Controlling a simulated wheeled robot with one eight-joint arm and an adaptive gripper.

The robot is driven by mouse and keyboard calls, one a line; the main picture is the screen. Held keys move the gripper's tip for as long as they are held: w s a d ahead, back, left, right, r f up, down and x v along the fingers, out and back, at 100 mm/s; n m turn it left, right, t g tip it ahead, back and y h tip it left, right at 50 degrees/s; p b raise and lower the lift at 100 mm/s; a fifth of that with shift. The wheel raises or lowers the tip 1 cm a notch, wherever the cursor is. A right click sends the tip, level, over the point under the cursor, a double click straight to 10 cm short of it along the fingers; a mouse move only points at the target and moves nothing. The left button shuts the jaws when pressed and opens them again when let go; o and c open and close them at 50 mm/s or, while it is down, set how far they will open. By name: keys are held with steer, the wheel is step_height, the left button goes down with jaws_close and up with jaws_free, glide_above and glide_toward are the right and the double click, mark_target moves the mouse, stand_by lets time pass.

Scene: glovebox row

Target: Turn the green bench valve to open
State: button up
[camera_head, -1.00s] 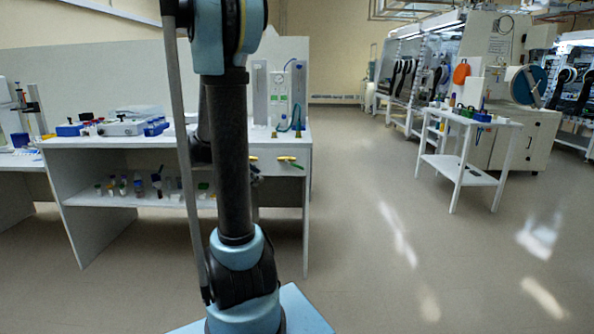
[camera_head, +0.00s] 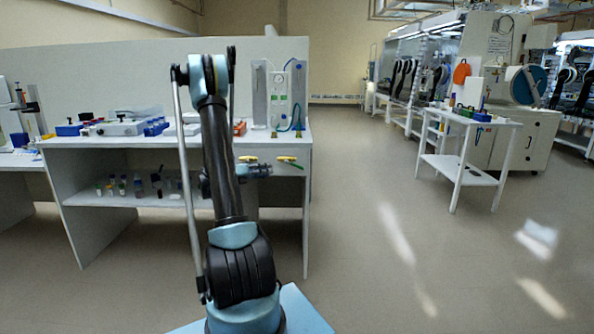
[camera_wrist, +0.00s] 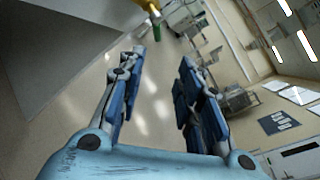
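The green bench valve (camera_head: 289,160), with yellow and green parts, is on the front face of the white bench, below its top and near the right end. A yellow valve (camera_head: 247,159) is to its left, just above my gripper. In the wrist view the green valve (camera_wrist: 158,28) shows as a green piece below yellow at the top edge, beyond my fingertips. My gripper (camera_wrist: 163,56) is open with nothing between its fingers. In the head view, my gripper (camera_head: 264,170) is at the bench front, left of and slightly below the green valve, partly hidden by my arm.
The white bench (camera_head: 100,160) holds lab gear on top and several bottles (camera_head: 125,187) on its lower shelf. A gauge panel (camera_head: 280,90) stands above the valves. A white cart (camera_head: 465,165) is at the right, with clear floor (camera_head: 370,220) between.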

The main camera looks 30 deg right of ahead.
mark_target(298, 167)
steer(key=shift+n+h, duration=0.5)
steer(key=shift+n, duration=0.3)
steer(key=d, duration=0.6)
steer(key=d+f, duration=0.1)
steer(key=d, duration=0.5)
steer(key=w+d+f, duration=0.1)
steer(key=d, duration=0.5)
steer(key=shift+d, duration=0.2)
steer(key=shift+r, duration=0.1)
jaws_close()
